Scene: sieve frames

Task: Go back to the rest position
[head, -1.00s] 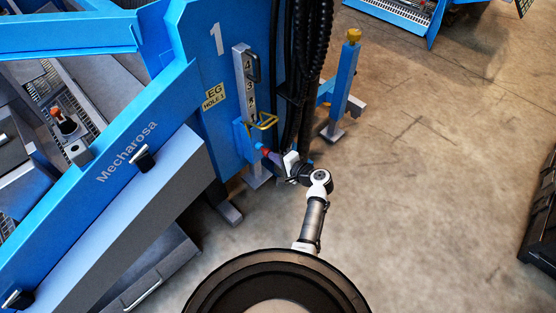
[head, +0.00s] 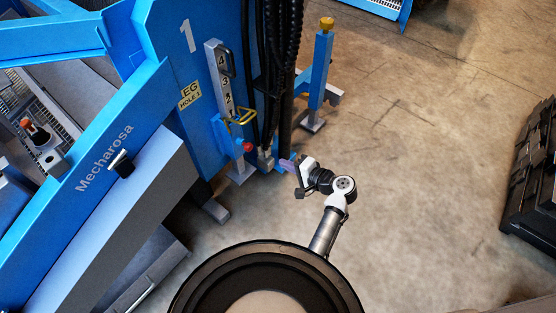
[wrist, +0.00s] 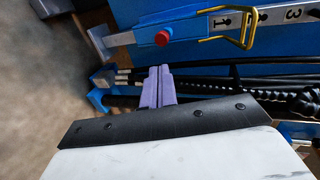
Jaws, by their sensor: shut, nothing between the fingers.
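My gripper (head: 288,165) is in the middle of the head view, to the right of the blue machine's leg and apart from it. In the wrist view its two purple fingers (wrist: 158,87) are together with nothing between them. The numbered grey leg post (head: 223,85) stands at the machine's corner. A red knob (head: 247,147) and a yellow handle (head: 241,117) sit on its blue sleeve. In the wrist view the red knob (wrist: 162,39) and yellow handle (wrist: 246,28) lie beyond the fingertips.
Black hoses (head: 284,60) hang beside the leg, close to my gripper. A blue post with a yellow cap (head: 320,70) stands behind. A black crate (head: 535,170) is at the right edge. The concrete floor (head: 420,180) between is clear.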

